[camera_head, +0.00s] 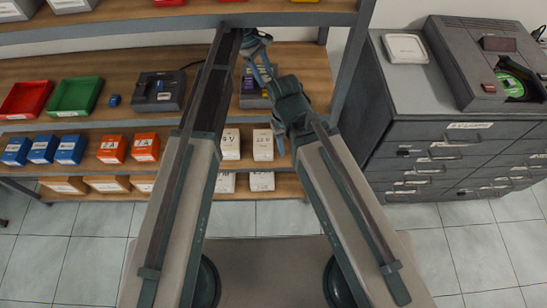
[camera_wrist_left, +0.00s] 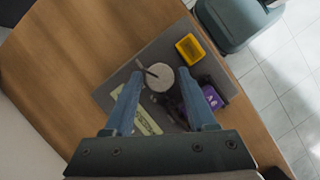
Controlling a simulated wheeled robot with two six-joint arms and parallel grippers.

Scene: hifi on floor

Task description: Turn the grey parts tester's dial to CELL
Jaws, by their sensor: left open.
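The grey parts tester (camera_head: 254,101) stands on the middle wooden shelf, mostly hidden behind my arms in the head view. In the left wrist view its grey top (camera_wrist_left: 172,45) carries a round pale dial (camera_wrist_left: 158,78) with a dark pointer towards the upper left. A yellow part (camera_wrist_left: 190,48), a purple part (camera_wrist_left: 212,98) and a pale strip (camera_wrist_left: 145,121) sit around the dial. The lettering is too small to read. My left gripper (camera_head: 264,72) is open above the tester; in its wrist view the fingertips (camera_wrist_left: 160,75) lie either side of the dial. Contact cannot be told. My right gripper (camera_head: 280,141) is mostly hidden behind its arm.
A dark device (camera_head: 159,92), a green tray (camera_head: 75,97) and a red tray (camera_head: 26,99) stand left on the same shelf. Blue bins (camera_head: 42,149) and orange bins (camera_head: 112,149) are below. A grey drawer cabinet (camera_head: 420,115) stands right. A shelf board runs above my left gripper.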

